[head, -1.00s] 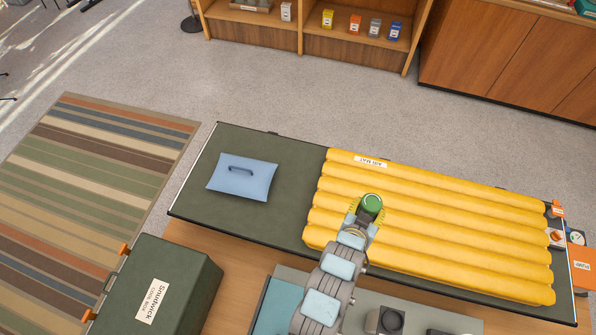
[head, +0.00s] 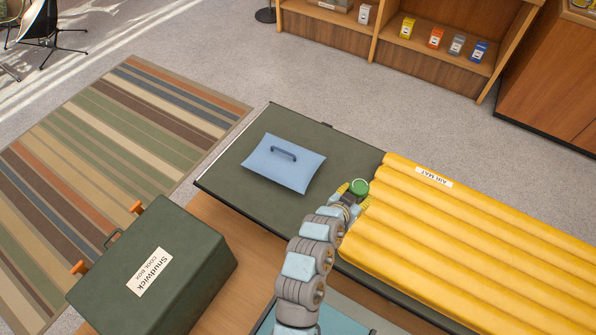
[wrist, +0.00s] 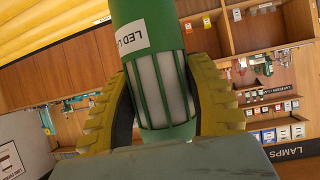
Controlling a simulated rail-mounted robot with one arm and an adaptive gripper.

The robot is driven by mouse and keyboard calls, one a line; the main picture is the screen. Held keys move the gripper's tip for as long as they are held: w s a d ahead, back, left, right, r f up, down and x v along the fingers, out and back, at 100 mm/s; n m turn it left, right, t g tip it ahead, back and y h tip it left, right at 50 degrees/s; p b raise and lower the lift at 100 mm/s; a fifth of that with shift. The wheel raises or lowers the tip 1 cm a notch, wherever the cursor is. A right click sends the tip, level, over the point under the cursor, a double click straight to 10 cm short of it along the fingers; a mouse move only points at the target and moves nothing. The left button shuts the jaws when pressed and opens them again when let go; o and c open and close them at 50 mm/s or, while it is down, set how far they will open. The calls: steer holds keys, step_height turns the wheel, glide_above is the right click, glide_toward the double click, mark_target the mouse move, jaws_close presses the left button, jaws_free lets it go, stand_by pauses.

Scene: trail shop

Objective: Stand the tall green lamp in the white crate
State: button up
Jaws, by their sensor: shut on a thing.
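The green lamp (wrist: 160,80) is between the yellow fingers of my gripper (wrist: 155,110) in the wrist view, with a white "LED" label and a pale barred section. In the head view the lamp's round green top (head: 359,187) shows at the end of my arm, and my gripper (head: 351,192) is shut on it. They are over the left edge of the yellow air mat, near the dark green table top. The height of the lamp above the surface is hard to tell. I see no white crate in either view.
The yellow air mat (head: 470,235) covers the right part. Shelves (head: 430,60) stand at the back.

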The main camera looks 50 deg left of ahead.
steer(key=s+a+f+b, duration=0.3)
steer(key=a+f+b, duration=0.9)
steer(key=a+b, duration=0.25)
steer(key=b, duration=0.5)
glide_above(321, 188)
steer(key=shift+f, duration=5.1)
steer(key=shift+f+n+y+b, duration=0.4)
steer(key=shift+f+b, duration=0.35)
steer(key=shift+f, duration=0.85)
steer(key=shift+r, duration=0.1)
steer(key=o, duration=0.9)
